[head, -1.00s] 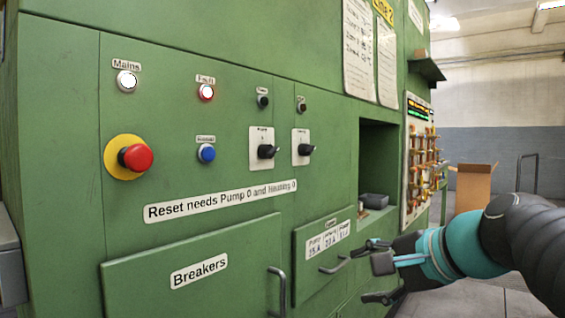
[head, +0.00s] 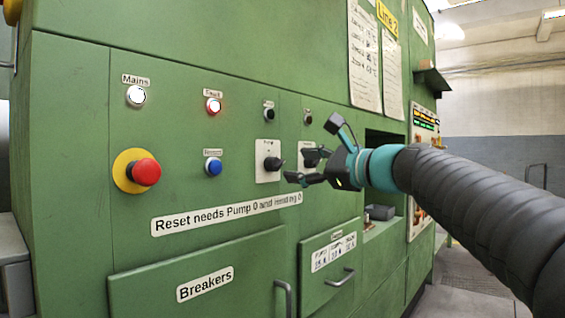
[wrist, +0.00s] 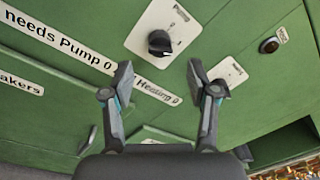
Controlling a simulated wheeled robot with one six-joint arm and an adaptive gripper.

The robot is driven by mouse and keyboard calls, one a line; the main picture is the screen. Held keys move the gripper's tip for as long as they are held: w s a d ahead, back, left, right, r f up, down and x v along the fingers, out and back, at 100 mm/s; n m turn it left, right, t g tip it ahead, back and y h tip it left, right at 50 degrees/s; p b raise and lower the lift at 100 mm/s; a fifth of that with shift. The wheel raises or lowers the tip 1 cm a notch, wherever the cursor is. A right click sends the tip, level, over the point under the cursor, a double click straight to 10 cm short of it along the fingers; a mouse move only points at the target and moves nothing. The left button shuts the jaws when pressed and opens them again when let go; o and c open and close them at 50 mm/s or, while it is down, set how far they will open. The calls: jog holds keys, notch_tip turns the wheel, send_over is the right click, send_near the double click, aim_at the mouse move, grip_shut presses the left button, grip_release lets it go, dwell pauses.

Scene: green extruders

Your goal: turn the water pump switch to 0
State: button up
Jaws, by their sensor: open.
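The water pump switch (head: 272,163) is a black rotary knob on a white plate on the green panel. In the wrist view the pump switch (wrist: 160,43) lies ahead of and between my fingers, its label tilted and partly legible. I cannot tell which position it points to. My gripper (head: 308,155) is open and empty in front of the panel, just right of the pump switch and apart from it. In the wrist view my gripper (wrist: 158,74) shows both fingers spread. The neighbouring heating switch plate (wrist: 229,72) is partly behind my right finger.
Drawer handles (head: 342,277) stick out below. An open recess (head: 380,212) lies right of the gripper.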

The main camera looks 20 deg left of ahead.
aim_at(281, 164)
jog(key=p+x, duration=0.1)
jog(key=x, duration=0.5)
jog(key=shift+w+a, duration=0.1)
jog(key=shift+a, duration=0.15)
grip_shut()
